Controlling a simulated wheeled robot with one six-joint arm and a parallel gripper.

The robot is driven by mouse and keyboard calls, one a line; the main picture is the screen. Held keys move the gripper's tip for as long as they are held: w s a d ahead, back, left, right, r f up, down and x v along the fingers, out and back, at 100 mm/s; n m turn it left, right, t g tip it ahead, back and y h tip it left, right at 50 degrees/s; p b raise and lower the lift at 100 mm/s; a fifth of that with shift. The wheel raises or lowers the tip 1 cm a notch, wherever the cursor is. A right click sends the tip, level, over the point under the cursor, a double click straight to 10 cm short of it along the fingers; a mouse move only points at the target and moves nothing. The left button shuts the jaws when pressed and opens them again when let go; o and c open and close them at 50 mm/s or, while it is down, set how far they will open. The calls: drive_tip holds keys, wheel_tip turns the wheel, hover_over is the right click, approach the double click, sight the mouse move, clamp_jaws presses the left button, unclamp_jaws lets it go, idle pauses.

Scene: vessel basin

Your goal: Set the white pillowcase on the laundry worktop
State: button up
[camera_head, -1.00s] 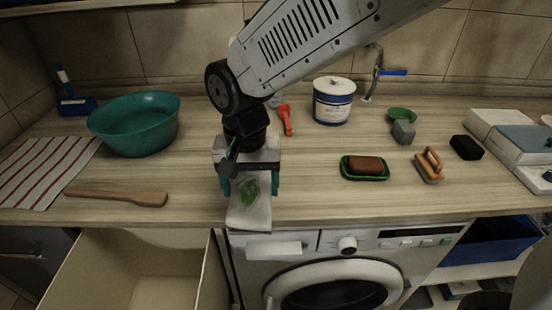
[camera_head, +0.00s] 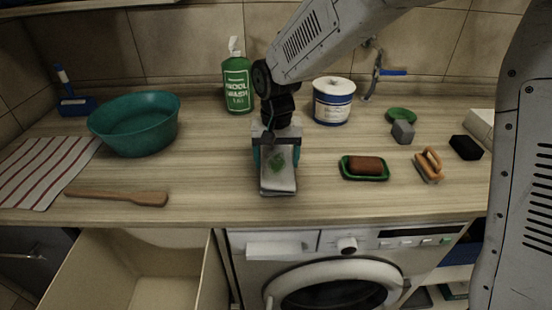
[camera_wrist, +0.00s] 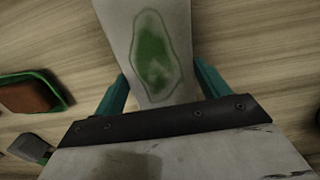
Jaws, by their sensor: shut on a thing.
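The white pillowcase (camera_head: 278,184), folded flat with a green stain, is between the fingers of my gripper (camera_head: 276,162). In the wrist view the pillowcase (camera_wrist: 152,50) fills the space between the two teal fingers of my gripper (camera_wrist: 162,88), which is shut on it. Pillowcase and gripper are over the front middle of the wooden laundry worktop (camera_head: 220,182), behind its front edge. I cannot tell whether the pillowcase touches the worktop.
A teal basin (camera_head: 135,125), wooden paddle (camera_head: 117,196) and striped cloth (camera_head: 42,170) lie left. A green wool wash bottle (camera_head: 237,84) and white tub (camera_head: 333,102) stand behind. A soap dish (camera_head: 365,169) and brush (camera_head: 430,165) are right. An open drawer (camera_head: 150,280) juts below.

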sight(277, 158)
drive_tip(key=shift+f, duration=0.2)
drive_tip(key=shift+f, duration=0.1)
drive_tip(key=o, duration=1.1)
wheel_tip(277, 158, up, 12)
drive_tip(key=shift+r, duration=0.15)
drive_tip(key=s+d+r+t, duration=0.1)
drive_tip(key=s+d+r, duration=0.1)
drive_tip(key=s+d, duration=0.7)
drive_tip(key=s+d+r, duration=0.3)
drive_tip(key=s+d, duration=0.6)
drive_tip(key=d, duration=0.1)
drive_tip(key=s+d+f, duration=0.1)
drive_tip(key=s, duration=0.2)
drive_tip(key=s+d+f, duration=0.1)
drive_tip(key=s, duration=0.2)
drive_tip(key=s+d+f, duration=0.1)
drive_tip(key=s+d, duration=0.1)
drive_tip(key=s, duration=0.1)
drive_tip(key=shift+s+f, duration=0.2)
drive_tip(key=shift+f, duration=0.1)
